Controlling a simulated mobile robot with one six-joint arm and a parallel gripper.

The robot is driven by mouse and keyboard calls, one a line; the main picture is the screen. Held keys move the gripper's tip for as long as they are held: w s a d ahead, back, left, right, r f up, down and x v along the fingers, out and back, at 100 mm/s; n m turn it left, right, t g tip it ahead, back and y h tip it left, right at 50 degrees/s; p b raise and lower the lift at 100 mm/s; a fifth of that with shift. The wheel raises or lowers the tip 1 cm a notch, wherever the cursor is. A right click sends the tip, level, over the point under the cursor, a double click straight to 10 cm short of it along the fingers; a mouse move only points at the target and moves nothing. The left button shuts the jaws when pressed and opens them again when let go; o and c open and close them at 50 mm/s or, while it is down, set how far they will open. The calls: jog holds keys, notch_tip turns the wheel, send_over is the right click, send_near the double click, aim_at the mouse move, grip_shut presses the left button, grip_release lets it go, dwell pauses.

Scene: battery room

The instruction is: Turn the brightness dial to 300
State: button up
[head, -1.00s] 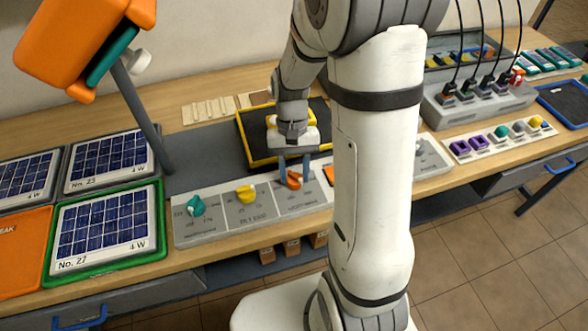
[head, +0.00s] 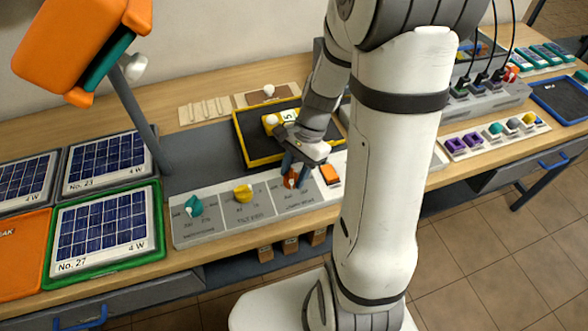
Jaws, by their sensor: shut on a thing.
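A light grey control panel (head: 235,222) lies along the front of the bench. The lettering is too small to tell surely which dial is brightness, and no pointer value can be read. The fingers hide part of that dial. The wrist is turned at a slant to the panel.
A yellow-rimmed dark tray (head: 247,158) lies behind the panel. A lamp post (head: 140,115) and solar panels (head: 103,228) stand at left. My arm hides the panel's right part.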

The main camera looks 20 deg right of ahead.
jog(key=shift+m+t, duration=0.4)
jog(key=shift+m, duration=0.6)
jog(key=o, duration=1)
jog(key=v, duration=0.7)
jog(key=shift+d+r, duration=0.3)
jog(key=shift+r, duration=0.05)
